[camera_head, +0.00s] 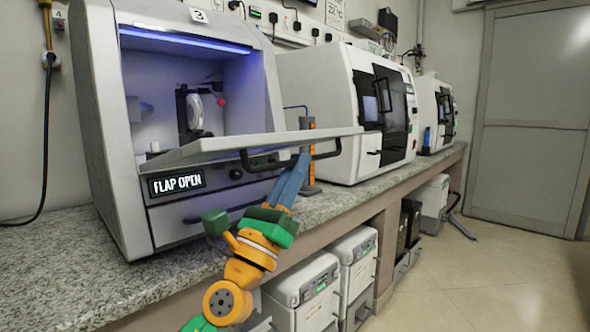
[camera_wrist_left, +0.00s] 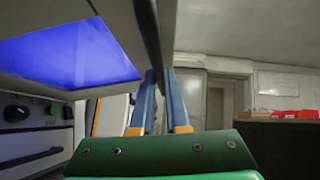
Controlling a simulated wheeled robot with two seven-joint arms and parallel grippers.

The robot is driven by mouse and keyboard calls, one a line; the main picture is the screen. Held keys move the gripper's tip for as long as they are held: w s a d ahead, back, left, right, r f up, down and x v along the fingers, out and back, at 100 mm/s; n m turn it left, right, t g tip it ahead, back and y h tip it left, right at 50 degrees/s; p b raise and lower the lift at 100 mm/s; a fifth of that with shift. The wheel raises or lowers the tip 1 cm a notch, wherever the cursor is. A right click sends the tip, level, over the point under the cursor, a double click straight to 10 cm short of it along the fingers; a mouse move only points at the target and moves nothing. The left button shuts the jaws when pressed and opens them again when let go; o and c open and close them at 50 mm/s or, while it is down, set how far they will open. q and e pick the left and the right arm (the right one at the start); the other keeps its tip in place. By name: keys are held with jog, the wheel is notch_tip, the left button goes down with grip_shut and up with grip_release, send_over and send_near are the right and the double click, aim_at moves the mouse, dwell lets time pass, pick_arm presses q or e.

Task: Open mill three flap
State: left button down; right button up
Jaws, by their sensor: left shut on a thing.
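Mill three (camera_head: 113,120), a white machine with a "3" label on top, stands at the left of the head view. Its flap (camera_head: 275,141) is down and sticks out roughly level in front of the lit chamber. The display (camera_head: 176,184) reads "FLAP OPEN". The flap's black handle (camera_head: 262,167) runs along its outer edge. My left gripper (camera_head: 300,160) reaches up from below, its blue fingers shut on the handle. In the left wrist view the dark handle bar (camera_wrist_left: 149,35) runs down to the fingertips (camera_wrist_left: 160,75). My right gripper is not in view.
A second white mill (camera_head: 318,105) and a third (camera_head: 427,105) stand farther right on the granite counter (camera_head: 70,265). An orange upright piece (camera_head: 308,125) stands between the first two mills. White units (camera_head: 305,285) sit below the counter. The floor at right is clear.

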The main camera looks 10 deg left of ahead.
pick_arm(q)
jog(key=c, duration=0.9)
grip_release()
jog(key=shift+w, duration=0.15)
jog(key=shift+f, duration=0.1)
